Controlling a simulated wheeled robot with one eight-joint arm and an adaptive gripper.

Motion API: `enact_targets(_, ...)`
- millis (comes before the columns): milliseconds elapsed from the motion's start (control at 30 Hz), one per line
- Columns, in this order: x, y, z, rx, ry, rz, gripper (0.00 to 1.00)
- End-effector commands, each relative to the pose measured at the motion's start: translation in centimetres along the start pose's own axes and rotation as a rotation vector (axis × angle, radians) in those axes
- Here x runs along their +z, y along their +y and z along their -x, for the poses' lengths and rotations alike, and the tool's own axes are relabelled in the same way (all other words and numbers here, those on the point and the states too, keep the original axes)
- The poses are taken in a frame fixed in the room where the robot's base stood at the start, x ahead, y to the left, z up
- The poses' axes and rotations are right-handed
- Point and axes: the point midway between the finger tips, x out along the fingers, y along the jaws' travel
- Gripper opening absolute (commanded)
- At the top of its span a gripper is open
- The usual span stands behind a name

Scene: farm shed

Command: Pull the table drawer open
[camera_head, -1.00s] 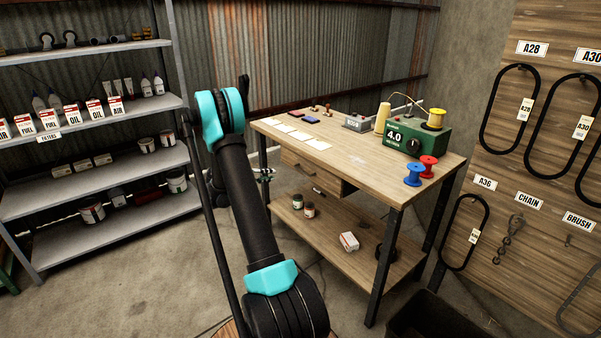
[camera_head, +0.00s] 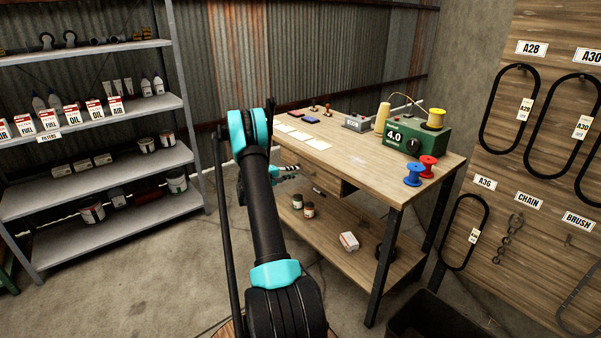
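The wooden workbench (camera_head: 372,145) stands right of centre, with a wooden drawer (camera_head: 328,177) under its top at the left end. The drawer appears shut; its left part and handle are hidden behind my arm and gripper. My gripper (camera_head: 290,172) shows just right of my arm, at the drawer front. It is small and partly covered by my arm, so I cannot tell whether its fingers are apart or whether they touch the handle.
The bench top carries cards, a green device (camera_head: 418,137), a blue spool (camera_head: 413,174) and a red spool (camera_head: 428,165). The lower shelf (camera_head: 360,258) holds small jars and a box. A metal shelf unit (camera_head: 110,195) stands left. A black bin (camera_head: 435,318) sits at front right.

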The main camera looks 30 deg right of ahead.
Motion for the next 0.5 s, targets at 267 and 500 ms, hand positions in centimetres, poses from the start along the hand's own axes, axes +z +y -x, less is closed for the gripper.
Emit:
enact_targets(267,0.0,0.0,-3.9,-0.001,-0.001,0.001,0.18)
enact_targets(500,0.0,0.0,-4.8,0.0,0.0,0.001,0.18)
